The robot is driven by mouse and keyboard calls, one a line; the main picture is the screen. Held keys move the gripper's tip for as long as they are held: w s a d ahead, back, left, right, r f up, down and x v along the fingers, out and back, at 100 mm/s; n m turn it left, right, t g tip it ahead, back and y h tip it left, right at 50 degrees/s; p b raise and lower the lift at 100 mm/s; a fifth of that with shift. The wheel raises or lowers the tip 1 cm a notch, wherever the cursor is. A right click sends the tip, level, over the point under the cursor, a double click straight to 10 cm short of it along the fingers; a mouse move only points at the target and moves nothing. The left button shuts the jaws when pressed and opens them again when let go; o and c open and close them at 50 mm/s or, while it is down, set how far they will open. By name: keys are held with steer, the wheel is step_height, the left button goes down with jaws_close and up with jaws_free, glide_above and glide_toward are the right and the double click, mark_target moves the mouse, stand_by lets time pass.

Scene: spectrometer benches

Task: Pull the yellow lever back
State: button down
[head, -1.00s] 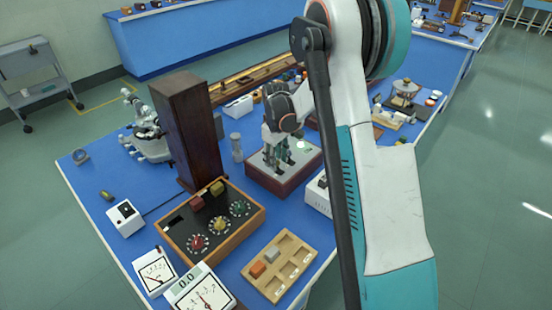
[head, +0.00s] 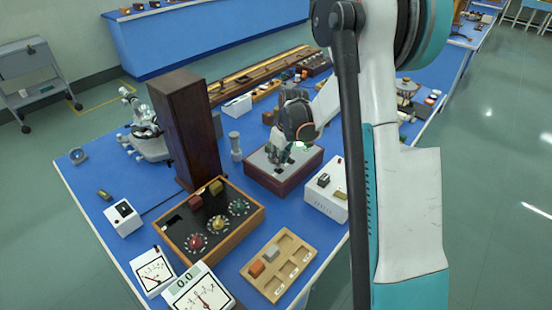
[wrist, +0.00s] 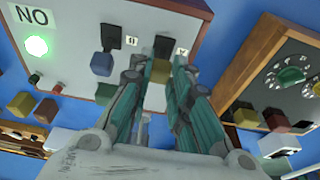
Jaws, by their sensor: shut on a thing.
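The lever box (head: 262,177) has a pale grey top and dark red-brown sides, and stands mid-bench in the head view. In the wrist view its grey panel (wrist: 75,45) shows a lit green lamp (wrist: 36,46) by a "NO" label. The yellow lever's knob (wrist: 159,71) sits between my fingertips, next to a small label. My gripper (wrist: 160,75) is shut on it. A blue lever knob (wrist: 102,63) stands to its left, apart from my fingers. In the head view my gripper (head: 279,154) is low over the box top, and the yellow knob is hidden there.
A wooden-framed dial box (head: 243,222) is left of the lever box and shows at the right of the wrist view. A tall dark wooden column (head: 190,135) stands behind it. A white box (head: 325,196) is close on the right. A wooden tray (head: 291,263) lies in front.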

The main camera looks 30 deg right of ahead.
mark_target(288, 177)
steer(key=t+b, duration=0.1)
steer(key=s+t+y+b, duration=0.1)
steer(key=s+d+t+b, duration=0.1)
steer(key=shift+f, duration=0.35)
steer(key=t+b, duration=0.1)
steer(key=s+t+y+b, duration=0.1)
steer(key=t+b, duration=0.1)
steer(key=b, duration=0.1)
steer(key=shift+s+d+f+t+y, duration=0.25)
steer(key=shift+s+t+y, duration=0.15)
steer(key=c, duration=1.5)
jaws_free()
steer(key=shift+s, duration=0.1)
steer(key=v, duration=1.2)
steer(key=shift+d, duration=0.1)
